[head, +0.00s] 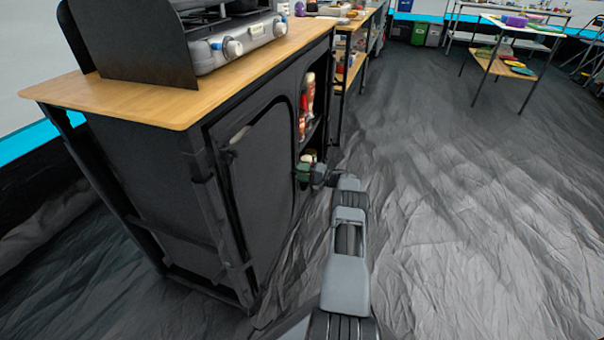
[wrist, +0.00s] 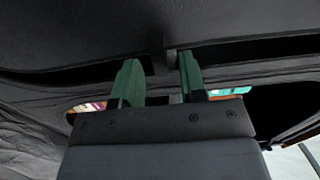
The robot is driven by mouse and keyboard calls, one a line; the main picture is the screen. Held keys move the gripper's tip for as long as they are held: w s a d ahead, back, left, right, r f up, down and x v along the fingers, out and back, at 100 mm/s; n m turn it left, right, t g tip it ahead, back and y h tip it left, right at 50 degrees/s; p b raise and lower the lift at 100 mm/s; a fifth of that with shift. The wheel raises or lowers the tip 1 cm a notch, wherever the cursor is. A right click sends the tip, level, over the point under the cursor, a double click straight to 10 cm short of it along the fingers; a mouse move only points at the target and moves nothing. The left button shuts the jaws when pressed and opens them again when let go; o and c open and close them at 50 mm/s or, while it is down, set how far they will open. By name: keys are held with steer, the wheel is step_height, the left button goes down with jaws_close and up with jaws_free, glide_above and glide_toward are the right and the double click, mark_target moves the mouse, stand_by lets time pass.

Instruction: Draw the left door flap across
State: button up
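The left door flap (head: 262,170) is a dark fabric panel with a rounded edge on the front of the black cabinet (head: 150,185). It covers the left bay, with a small light fitting near its upper left. My gripper (head: 305,172) is low in front of the cabinet, just right of the flap's edge. In the wrist view its two green fingers (wrist: 158,80) stand apart, with a narrow dark upright piece (wrist: 160,62) between them. I cannot tell whether this piece belongs to the flap or whether the fingers touch it. Dark fabric (wrist: 80,35) spans the view above the fingers.
A stove (head: 235,45) stands on the wooden top (head: 130,100). Bottles (head: 307,95) stand in the open bay right of the flap. A shelf unit (head: 350,60) continues behind. The grey crumpled floor (head: 450,200) is clear to the right, with a table (head: 490,62) farther back.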

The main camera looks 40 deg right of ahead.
steer(key=p+v, duration=0.3)
steer(key=v, duration=1)
steer(key=shift+s+d, duration=0.2)
steer(key=shift+s, duration=0.05)
steer(key=shift+c, duration=0.3)
